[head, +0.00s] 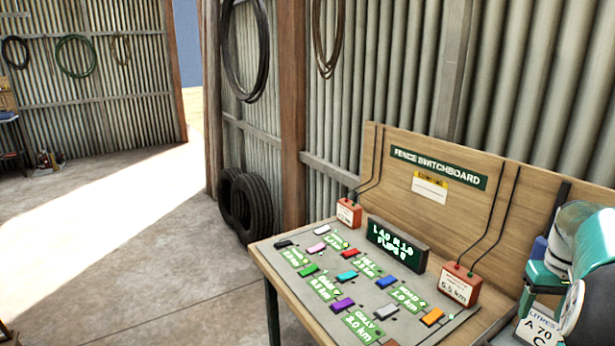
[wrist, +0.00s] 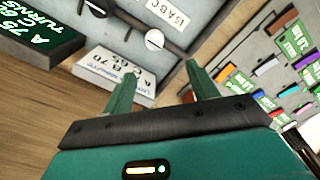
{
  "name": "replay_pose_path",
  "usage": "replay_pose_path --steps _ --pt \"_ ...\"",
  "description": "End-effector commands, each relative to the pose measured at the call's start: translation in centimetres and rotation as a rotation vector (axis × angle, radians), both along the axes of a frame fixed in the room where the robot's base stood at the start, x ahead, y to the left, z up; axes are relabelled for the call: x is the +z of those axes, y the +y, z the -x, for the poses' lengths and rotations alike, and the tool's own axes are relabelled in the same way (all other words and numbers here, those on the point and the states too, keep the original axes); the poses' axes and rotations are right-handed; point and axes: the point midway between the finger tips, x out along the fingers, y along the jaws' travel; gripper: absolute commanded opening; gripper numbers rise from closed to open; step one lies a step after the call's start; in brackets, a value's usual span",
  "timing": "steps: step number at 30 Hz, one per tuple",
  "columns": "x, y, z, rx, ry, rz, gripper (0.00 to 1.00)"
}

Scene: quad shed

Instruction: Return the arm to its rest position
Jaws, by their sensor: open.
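My gripper (wrist: 160,72) shows in the wrist view with its two green fingers spread apart and nothing between them. Beyond the fingertips are a grey panel with a round white knob (wrist: 154,40) and a white block (wrist: 115,75) lettered with A, B and C figures. In the head view, part of my teal and white arm (head: 590,245) shows at the right edge, beside the switchboard bench. How far the fingers are from the panel is hard to tell.
The fence switchboard (head: 370,290) with several coloured switches lies on a wooden bench with a tall backboard (head: 400,150). A dark green sign (wrist: 35,35) is at the wrist view's upper left. Tyres (head: 247,207) stand by the wall.

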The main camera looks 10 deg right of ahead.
Motion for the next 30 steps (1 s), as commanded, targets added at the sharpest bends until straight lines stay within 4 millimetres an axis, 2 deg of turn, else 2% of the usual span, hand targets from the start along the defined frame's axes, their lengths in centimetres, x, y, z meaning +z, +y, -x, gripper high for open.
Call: replay_pose_path --steps 5,7,13,18,24,27,30 --pt "2.9 7.4 -2.0 0.062 -0.053 0.05 0.59" --pt "3.9 11.1 -2.4 0.088 -0.082 0.071 0.59" --pt "5.8 21.0 -1.8 0.163 -0.178 0.113 0.59" --pt "6.2 28.4 0.4 0.226 -0.269 0.126 0.59" --pt "5.3 35.5 4.3 0.298 -0.38 0.115 0.59" --pt "4.5 38.0 6.1 0.324 -0.428 0.1 0.59" --pt "3.9 39.5 7.4 0.343 -0.461 0.086 0.59"
